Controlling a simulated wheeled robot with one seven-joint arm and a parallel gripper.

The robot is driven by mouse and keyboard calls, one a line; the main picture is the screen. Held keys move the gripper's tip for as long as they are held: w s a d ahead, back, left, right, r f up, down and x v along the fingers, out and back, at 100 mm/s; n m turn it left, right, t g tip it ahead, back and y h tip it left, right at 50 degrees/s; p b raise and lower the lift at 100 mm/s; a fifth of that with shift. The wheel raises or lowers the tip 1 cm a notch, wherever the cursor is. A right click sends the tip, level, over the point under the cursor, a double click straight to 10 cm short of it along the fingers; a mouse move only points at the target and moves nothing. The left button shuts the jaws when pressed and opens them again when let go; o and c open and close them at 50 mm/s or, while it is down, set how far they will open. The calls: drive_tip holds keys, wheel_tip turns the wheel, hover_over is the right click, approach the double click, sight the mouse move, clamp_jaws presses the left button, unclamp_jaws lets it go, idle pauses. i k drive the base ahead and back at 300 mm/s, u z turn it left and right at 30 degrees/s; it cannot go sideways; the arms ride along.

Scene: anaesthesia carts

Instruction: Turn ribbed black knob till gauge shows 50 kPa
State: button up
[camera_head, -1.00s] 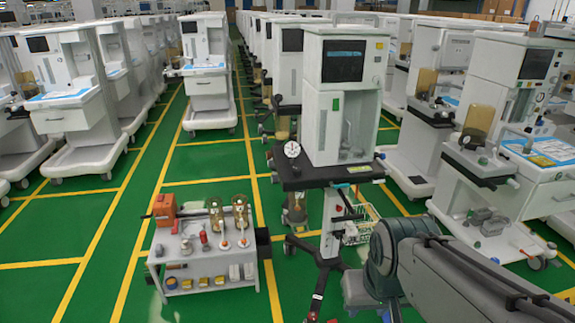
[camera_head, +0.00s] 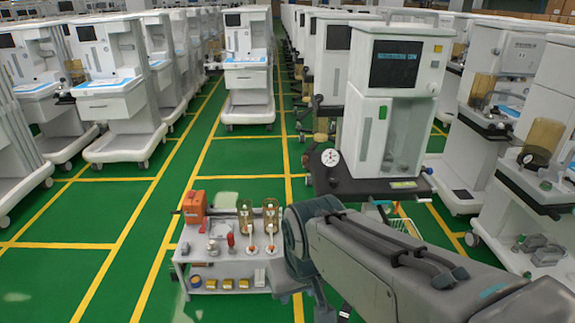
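A small round white gauge (camera_head: 330,158) with a dark centre stands at the left front corner of the dark shelf (camera_head: 375,191) of the nearest anaesthesia cart (camera_head: 398,90). Its reading is too small to make out. A dark shape lies just below the gauge, but I cannot tell whether it is the ribbed black knob. My arm reaches in from the lower right, below the gauge and in front of the cart's lower part. My gripper is not in view.
A low grey table (camera_head: 227,275) holds an orange box (camera_head: 194,205), two amber glass vessels and small items, left of my arm. Rows of other carts stand behind and on both sides. Green floor (camera_head: 130,245) with yellow lines is free at the left.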

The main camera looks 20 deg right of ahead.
sight(333, 182)
drive_tip(key=z, duration=0.05)
drive_tip(key=i, duration=0.5)
drive_tip(key=z, duration=0.75)
drive_tip(key=i, duration=0.4)
drive_tip(key=z, duration=0.5)
